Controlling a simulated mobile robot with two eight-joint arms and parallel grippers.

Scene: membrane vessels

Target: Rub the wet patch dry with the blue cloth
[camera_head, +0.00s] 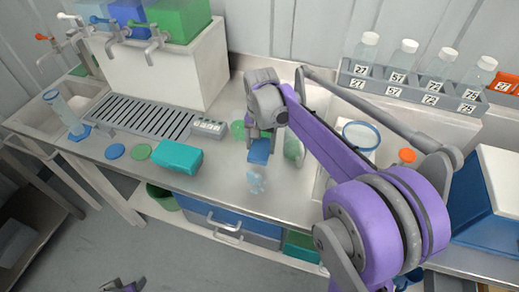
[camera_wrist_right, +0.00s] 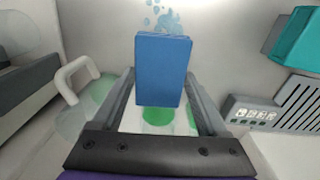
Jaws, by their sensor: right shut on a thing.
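The blue cloth (camera_head: 259,151) is a folded, block-like pad, held just above or on the grey worktop; I cannot tell whether it touches. My right gripper (camera_head: 264,136) is shut on it from above, and the wrist view shows the cloth (camera_wrist_right: 162,70) between the two fingers (camera_wrist_right: 160,100). The wet patch (camera_head: 256,182) is a cluster of pale blue drops on the bare worktop, just in front of the cloth. In the wrist view the patch (camera_wrist_right: 165,18) shows beyond the cloth's far edge. At the bottom left, a small purple-and-grey piece of my left arm shows; its jaws are not clear.
A teal box (camera_head: 175,157), a blue disc (camera_head: 114,151) and a green disc (camera_head: 140,152) lie left of the patch, before a slotted drain (camera_head: 140,115). A clear green-tinted vessel (camera_head: 293,148) stands close right of the gripper. A bottle rack (camera_head: 410,92) is at the back right.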

